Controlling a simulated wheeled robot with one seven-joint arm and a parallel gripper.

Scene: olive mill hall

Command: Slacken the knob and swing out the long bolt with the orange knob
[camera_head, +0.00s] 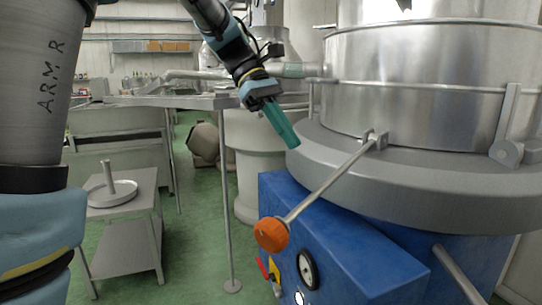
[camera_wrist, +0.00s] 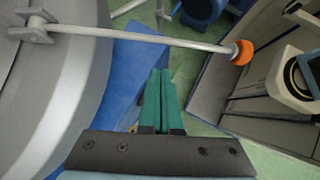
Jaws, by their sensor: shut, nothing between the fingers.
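The long bolt (camera_head: 326,184) is a grey rod hinged at a bracket (camera_head: 374,139) on the rim of the steel vessel. It slants out and down to the orange knob (camera_head: 271,234) at its free end, in front of the blue housing. In the wrist view the rod (camera_wrist: 140,37) runs from the bracket at upper left to the orange knob (camera_wrist: 242,52) at right. My gripper (camera_head: 290,139) has green fingers, shut and empty, above and left of the rod. In the wrist view its fingertips (camera_wrist: 161,72) point toward the rod, apart from it in the picture.
The steel vessel (camera_head: 420,90) with its wide grey rim stands at right above the blue housing (camera_head: 350,250), which carries a black dial (camera_head: 307,269). A low metal cart (camera_head: 128,240) stands at left. A thin post (camera_head: 227,200) rises from the green floor beside the housing.

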